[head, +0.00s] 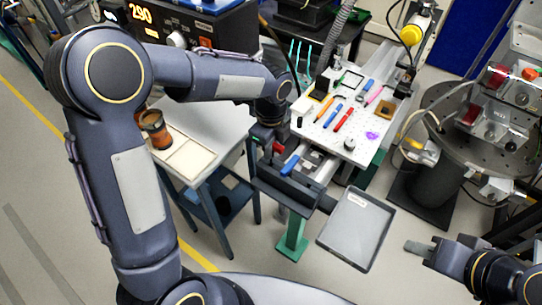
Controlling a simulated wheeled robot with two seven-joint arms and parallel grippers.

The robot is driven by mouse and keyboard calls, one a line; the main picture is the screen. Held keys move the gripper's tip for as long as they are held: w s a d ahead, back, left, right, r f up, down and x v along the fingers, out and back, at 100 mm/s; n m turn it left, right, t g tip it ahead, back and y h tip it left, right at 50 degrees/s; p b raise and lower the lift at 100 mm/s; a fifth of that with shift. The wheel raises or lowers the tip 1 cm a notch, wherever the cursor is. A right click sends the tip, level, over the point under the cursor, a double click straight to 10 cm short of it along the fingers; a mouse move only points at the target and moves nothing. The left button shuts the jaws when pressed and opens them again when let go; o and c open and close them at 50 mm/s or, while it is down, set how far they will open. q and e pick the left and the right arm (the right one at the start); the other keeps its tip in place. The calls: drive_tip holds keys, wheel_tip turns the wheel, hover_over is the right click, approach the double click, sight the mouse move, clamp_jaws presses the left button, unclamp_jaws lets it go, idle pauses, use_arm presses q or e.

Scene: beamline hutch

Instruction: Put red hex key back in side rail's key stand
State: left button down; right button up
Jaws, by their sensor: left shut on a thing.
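My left gripper (268,142) comes down from above, near the side rail in the middle of the head view. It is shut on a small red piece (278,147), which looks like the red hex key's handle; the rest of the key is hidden. A blue handle (290,165) sits just below and right of it, at the dark key stand (285,185) on the rail. The stand's slots cannot be made out. My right gripper (420,249) is at the lower right, apart from these things; its opening is unclear.
A perforated white board (325,137) behind holds several coloured tools, including a red one (343,120). A grey tray (357,228) sits right of the stand. A side table (215,125) with a brown cup (154,128) stands left. A round stage (465,125) fills the right.

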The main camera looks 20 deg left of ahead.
use_arm(q)
drive_tip(key=shift+f, duration=1.8)
drive_tip(key=shift+f, duration=0.1)
drive_tip(key=shift+f, duration=0.3)
drive_tip(key=c, duration=1.4)
unclamp_jaws()
drive_tip(key=shift+r, duration=0.1)
drive_tip(key=shift+o, duration=0.2)
